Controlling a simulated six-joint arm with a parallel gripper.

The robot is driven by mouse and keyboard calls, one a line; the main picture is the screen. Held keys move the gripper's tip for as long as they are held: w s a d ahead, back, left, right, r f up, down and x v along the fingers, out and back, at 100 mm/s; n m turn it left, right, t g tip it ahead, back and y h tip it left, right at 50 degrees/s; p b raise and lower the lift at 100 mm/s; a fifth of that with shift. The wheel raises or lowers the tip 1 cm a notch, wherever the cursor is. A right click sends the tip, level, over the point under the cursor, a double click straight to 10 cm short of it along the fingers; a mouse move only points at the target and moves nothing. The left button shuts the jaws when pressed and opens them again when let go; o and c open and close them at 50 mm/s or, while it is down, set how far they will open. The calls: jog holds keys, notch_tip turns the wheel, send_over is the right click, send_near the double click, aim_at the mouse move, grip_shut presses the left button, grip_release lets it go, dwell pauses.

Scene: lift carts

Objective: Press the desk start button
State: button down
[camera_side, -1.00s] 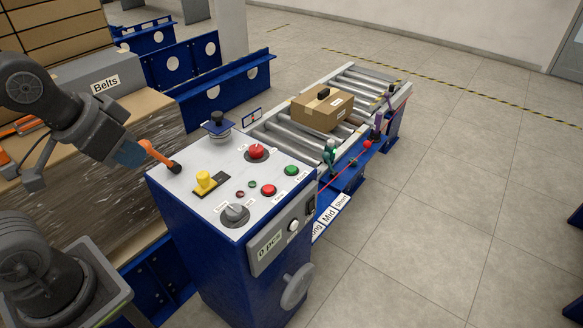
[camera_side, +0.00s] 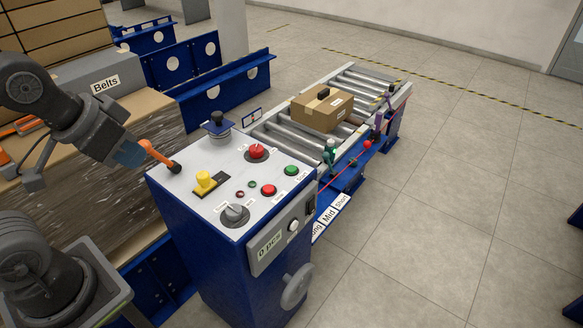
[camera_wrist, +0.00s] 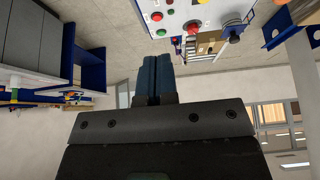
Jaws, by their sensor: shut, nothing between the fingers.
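The desk (camera_side: 222,200) is a blue cabinet with a light sloped top. A green button (camera_side: 291,171) sits near its right edge, with a red button (camera_side: 268,190) beside it. The small labels are hard to read. In the wrist view, a green button (camera_wrist: 161,32) shows just beyond the fingertips, with a red button (camera_wrist: 157,16) further up. My gripper (camera_side: 132,154) is left of the desk top, well apart from the green button. Its blue fingers (camera_wrist: 157,60) are together and empty.
An orange stick with a black end (camera_side: 160,155) reaches from beside my gripper to the desk's left edge; contact is unclear. A red knob (camera_side: 257,151), yellow switch (camera_side: 205,183) and grey dial (camera_side: 235,213) stand on top. A carton (camera_side: 322,112) rests on the roller conveyor behind.

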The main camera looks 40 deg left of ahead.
jog(key=w+a+r+m+t+y, duration=0.1)
jog(key=w+a+t+y, duration=0.15)
jog(key=w, duration=0.35)
jog(key=w+a+r+t+y, duration=0.1)
jog(key=w+a, duration=0.2)
jog(key=w, duration=0.4)
jog(key=m+h, duration=0.7)
jog(key=m, duration=0.6)
send_over(292, 169)
notch_tip(292, 169, down, 16)
jog(key=shift+s+g, duration=0.1)
jog(key=shift+g, duration=0.25)
jog(key=shift+f, duration=0.1)
jog(key=shift+f, duration=4.3)
